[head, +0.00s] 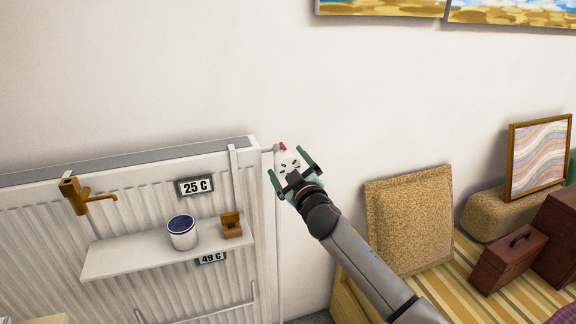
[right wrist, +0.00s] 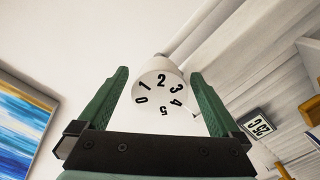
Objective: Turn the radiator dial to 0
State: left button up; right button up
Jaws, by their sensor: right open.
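The white radiator dial (head: 288,160) sits at the top right end of the white radiator (head: 215,165), with a small red mark at its top in the head view. In the right wrist view the dial (right wrist: 160,88) faces me and shows the numbers 0 to 5, with 2 near the top and 0 at the left. My right gripper (head: 292,164) is open, its green fingers on either side of the dial. In the right wrist view gaps show between the dial and both fingers (right wrist: 160,90). My left gripper is not in view.
A white shelf (head: 130,262) on the radiator holds a white cup (head: 182,233) and a small wooden item (head: 231,225). A tan cushion (head: 408,220) and brown suitcase (head: 507,258) are at the right.

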jog(key=v, duration=1.2)
jog(key=shift+s+p, duration=0.25)
jog(key=shift+p, duration=0.1)
jog(key=shift+d, duration=0.1)
